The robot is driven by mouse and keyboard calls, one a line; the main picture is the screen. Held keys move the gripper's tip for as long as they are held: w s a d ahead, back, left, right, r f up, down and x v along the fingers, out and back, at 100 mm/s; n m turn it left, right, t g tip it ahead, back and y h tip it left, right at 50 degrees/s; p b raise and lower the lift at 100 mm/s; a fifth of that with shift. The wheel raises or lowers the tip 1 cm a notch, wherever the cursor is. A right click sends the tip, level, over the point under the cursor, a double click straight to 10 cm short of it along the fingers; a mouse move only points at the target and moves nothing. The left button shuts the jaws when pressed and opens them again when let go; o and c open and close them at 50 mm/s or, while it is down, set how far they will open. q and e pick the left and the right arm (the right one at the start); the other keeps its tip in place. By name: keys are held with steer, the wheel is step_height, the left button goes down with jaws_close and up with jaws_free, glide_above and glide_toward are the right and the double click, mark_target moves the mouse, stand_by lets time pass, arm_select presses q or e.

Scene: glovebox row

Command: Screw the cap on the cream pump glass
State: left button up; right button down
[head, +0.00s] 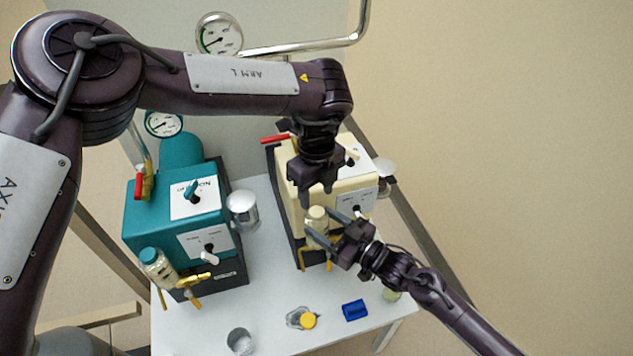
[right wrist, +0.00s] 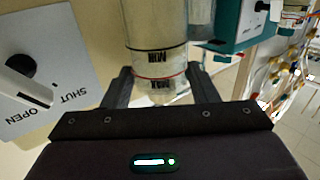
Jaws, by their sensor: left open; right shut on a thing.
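The cream pump (head: 289,189) stands at the back of the white table. Its glass (head: 316,226) is upright at the pump's front, with a cream cap (head: 317,212) at its top. My right gripper (head: 335,245) is shut on the glass from the right. In the right wrist view its fingers (right wrist: 160,88) lie on both sides of the clear glass (right wrist: 155,35), which has level marks and a red line. My left gripper (head: 318,203) is open, pointing down just above the cap. I cannot tell how far the cap is seated.
A teal pump (head: 150,208) with a teal-capped glass (head: 157,268) stands to the left. On the table (head: 275,280) are a clear beaker (head: 240,341), a yellow round piece (head: 308,321) on something grey, a blue block (head: 354,310) and a pale green item (head: 391,295).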

mark_target(316, 211)
arm_select(q)
steer(key=shift+f, duration=2.75)
steer(key=c, duration=1)
steer(key=o, duration=1.1)
steer(key=shift+r, duration=0.15)
step_height(316, 211, up, 12)
steer(key=shift+f, duration=0.1)
arm_select(e)
steer(key=shift+c, duration=2.3)
jaws_free()
steer(key=shift+d, duration=0.1)
